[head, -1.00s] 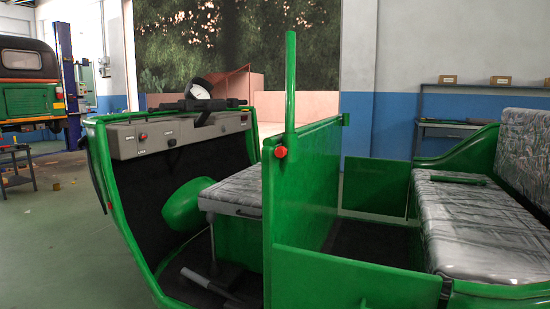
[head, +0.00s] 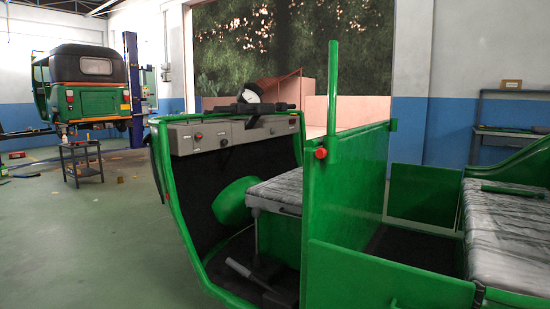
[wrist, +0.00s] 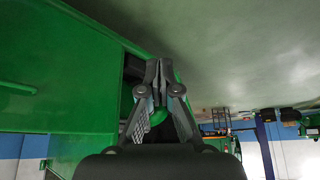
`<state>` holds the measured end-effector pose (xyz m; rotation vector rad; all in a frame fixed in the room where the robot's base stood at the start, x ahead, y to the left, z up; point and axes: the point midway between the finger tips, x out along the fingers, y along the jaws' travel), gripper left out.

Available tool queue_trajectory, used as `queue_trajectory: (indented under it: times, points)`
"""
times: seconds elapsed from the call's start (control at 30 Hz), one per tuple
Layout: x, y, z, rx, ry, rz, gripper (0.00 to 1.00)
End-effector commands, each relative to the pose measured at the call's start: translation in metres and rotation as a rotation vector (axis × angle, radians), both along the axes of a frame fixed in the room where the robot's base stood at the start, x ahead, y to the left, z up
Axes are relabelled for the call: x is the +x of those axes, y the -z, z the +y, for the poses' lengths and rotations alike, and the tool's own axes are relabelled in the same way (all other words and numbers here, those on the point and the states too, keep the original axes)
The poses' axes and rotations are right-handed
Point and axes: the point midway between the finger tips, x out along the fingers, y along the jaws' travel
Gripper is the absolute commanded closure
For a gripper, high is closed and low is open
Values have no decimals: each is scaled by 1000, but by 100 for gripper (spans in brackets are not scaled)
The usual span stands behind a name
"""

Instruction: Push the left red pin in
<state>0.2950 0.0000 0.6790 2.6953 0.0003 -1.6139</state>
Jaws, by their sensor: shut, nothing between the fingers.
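A red pin (head: 321,153) with a round head stands out from the green panel (head: 345,190) near the base of the upright green post (head: 332,90). It is the only such pin I see; how deep it sits I cannot tell. My gripper (wrist: 158,72) shows in the wrist view with its fingers shut together and empty. Green bodywork (wrist: 60,75) lies beyond and to the left of it there. The pin does not show in the wrist view, and my gripper does not show in the head view.
The green rickshaw has a dashboard (head: 225,133) with a small red knob, a front seat (head: 280,190) and a rear bench (head: 510,230). A second rickshaw (head: 85,85) stands raised on a lift behind a small black table (head: 82,160).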

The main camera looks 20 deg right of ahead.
Motion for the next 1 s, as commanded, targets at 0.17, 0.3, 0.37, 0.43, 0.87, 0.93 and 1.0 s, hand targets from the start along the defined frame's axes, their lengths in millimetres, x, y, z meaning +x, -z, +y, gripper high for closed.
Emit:
queue_trajectory:
  times: [0.17,0.3,0.37,0.43,0.87,0.93,1.0]
  points:
    - [0,0,0,0,0,0,100]
    - [0,0,0,0,0,0,100]
    - [0,0,0,-3,-2,0,100]
    - [3,-2,-2,-26,-21,2,100]
    - [107,-92,-83,-927,-689,203,100]
    - [133,-117,-94,-1113,-812,277,100]
    - [161,-144,-101,-1298,-925,364,100]
